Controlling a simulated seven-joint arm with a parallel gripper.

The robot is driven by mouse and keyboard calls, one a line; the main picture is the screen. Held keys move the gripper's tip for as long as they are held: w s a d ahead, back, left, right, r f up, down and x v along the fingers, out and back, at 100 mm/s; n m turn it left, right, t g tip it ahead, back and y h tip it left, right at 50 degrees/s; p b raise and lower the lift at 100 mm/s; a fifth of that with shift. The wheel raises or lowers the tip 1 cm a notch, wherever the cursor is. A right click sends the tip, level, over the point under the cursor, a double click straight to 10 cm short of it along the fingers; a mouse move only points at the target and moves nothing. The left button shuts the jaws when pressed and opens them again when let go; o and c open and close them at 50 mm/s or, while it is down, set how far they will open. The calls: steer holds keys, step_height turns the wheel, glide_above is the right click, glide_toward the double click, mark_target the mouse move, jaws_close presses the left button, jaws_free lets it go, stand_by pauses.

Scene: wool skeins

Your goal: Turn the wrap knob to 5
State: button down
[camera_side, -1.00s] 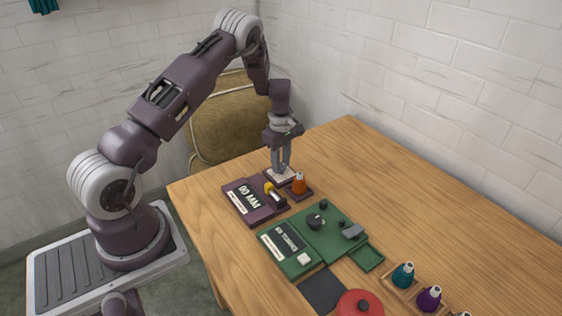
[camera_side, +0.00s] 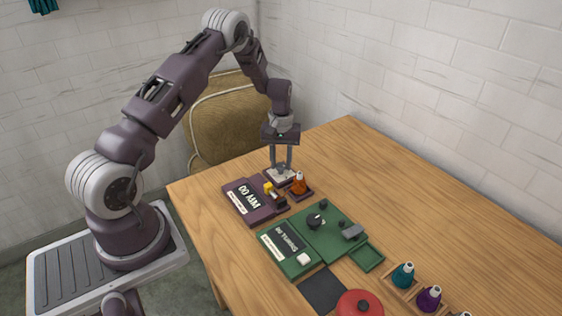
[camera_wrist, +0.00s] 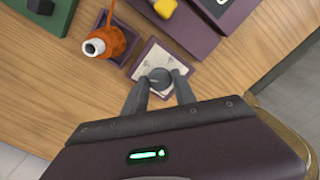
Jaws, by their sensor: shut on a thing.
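The wrap knob (camera_wrist: 160,79) is a small grey round knob on a pale dial plate (camera_wrist: 150,62) with dark marks and a purple base. My gripper (camera_wrist: 160,92) is shut on the knob from above, one finger on each side. In the side view my gripper (camera_side: 281,167) points straight down at the dial plate (camera_side: 273,175), and the knob is mostly hidden between the fingers. I cannot read the dial numbers or tell where the knob points.
An orange wool cone (camera_side: 299,183) stands in a small tray close beside the dial. A purple unit (camera_side: 238,207) with a display and yellow part is in front. The back table is clear.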

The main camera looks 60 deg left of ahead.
steer(key=m, duration=0.5)
steer(key=shift+m, duration=0.3)
stand_by(0.4)
steer(key=c, duration=1)
jaws_free()
steer(key=shift+r, duration=0.15)
